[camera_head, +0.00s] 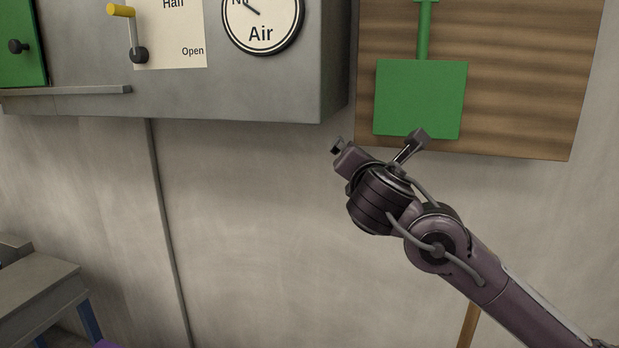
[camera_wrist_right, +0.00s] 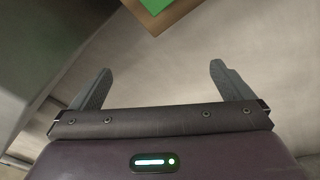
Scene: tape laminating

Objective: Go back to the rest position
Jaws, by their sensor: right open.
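My right gripper (camera_head: 378,146) is raised in front of the wall in the head view, its arm coming in from the lower right. Its two fingers are spread apart and nothing is between them. The wrist view shows the same open fingers (camera_wrist_right: 160,85) with an empty gap. One fingertip overlaps the lower edge of the green square (camera_head: 418,95) on the wooden board in the head view; I cannot tell whether they touch. My left gripper is not in view.
A grey box (camera_head: 270,90) with a yellow-handled lever (camera_head: 122,12) and an Air dial (camera_head: 262,22) juts out at the upper left. The wooden board (camera_head: 520,80) hangs at the upper right. A grey bench (camera_head: 35,290) stands at the lower left.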

